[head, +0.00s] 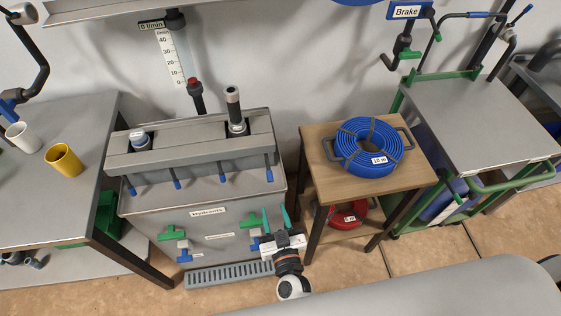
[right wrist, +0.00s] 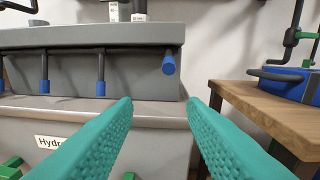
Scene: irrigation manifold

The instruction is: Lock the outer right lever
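The outer right lever (head: 269,174) is a dark rod with a blue tip at the right end of the grey manifold (head: 188,170). In the right wrist view the lever (right wrist: 169,65) points out toward the camera, while its neighbours hang down. My right gripper (head: 276,216) has green ribbed fingers. It is open and empty in front of the cabinet, below the lever and apart from it. In the right wrist view the gripper (right wrist: 159,104) has its fingertips spread below the blue tip. My left gripper is not in view.
Several other blue-tipped levers (head: 177,184) hang along the manifold. Green and blue taps (head: 172,233) stick out of the cabinet front below. A wooden table (head: 316,166) with a blue hose coil (head: 367,148) stands close on the right. A drain grate (head: 215,276) lies on the floor.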

